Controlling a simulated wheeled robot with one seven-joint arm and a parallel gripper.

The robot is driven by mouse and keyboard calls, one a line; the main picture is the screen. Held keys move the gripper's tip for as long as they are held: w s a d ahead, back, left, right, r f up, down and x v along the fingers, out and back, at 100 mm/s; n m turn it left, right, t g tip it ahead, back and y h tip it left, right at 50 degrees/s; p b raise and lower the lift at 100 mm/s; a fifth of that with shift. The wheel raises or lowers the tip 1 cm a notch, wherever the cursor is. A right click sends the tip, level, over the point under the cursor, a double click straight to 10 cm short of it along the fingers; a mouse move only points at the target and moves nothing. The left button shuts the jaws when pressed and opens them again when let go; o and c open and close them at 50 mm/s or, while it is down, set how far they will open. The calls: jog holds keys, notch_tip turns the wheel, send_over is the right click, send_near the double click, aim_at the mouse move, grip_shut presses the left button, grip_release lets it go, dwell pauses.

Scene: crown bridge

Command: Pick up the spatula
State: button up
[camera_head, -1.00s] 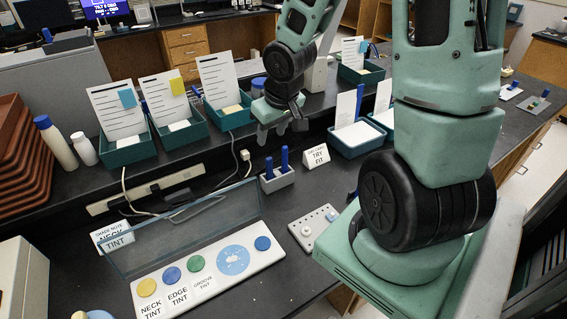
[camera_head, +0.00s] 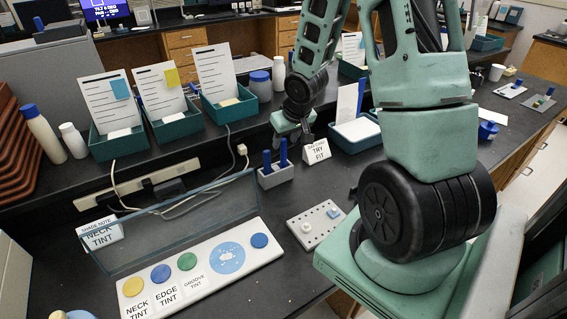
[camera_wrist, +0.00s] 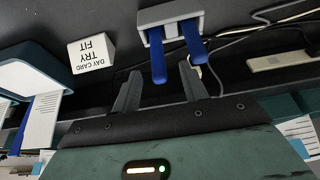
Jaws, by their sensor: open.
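Two upright blue-handled tools stand in a small grey holder (camera_head: 276,176) on the dark bench. The left tool (camera_head: 267,160) and the right tool (camera_head: 283,152) look alike, and their lower ends are hidden in the holder, so I cannot tell which is the spatula. My gripper (camera_head: 293,138) is above and behind the holder, pointing down. In the wrist view, my gripper (camera_wrist: 160,82) is open and empty. One blue handle (camera_wrist: 158,55) lies between the fingers' directions; the other handle (camera_wrist: 194,42) is near the right finger. The holder (camera_wrist: 170,22) is at the top.
A "Day card try fit" sign (camera_head: 316,150) stands right of the holder. A clear panel (camera_head: 170,230) is to the left, behind the tint tray (camera_head: 205,266). A pegboard plate (camera_head: 316,223) lies in front. Teal card boxes (camera_head: 178,128) and cables are behind.

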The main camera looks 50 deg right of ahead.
aim_at(282, 148)
jog(key=shift+b+x, duration=0.3)
jog(key=shift+x, duration=2.65)
jog(key=shift+d, duration=0.15)
grip_shut()
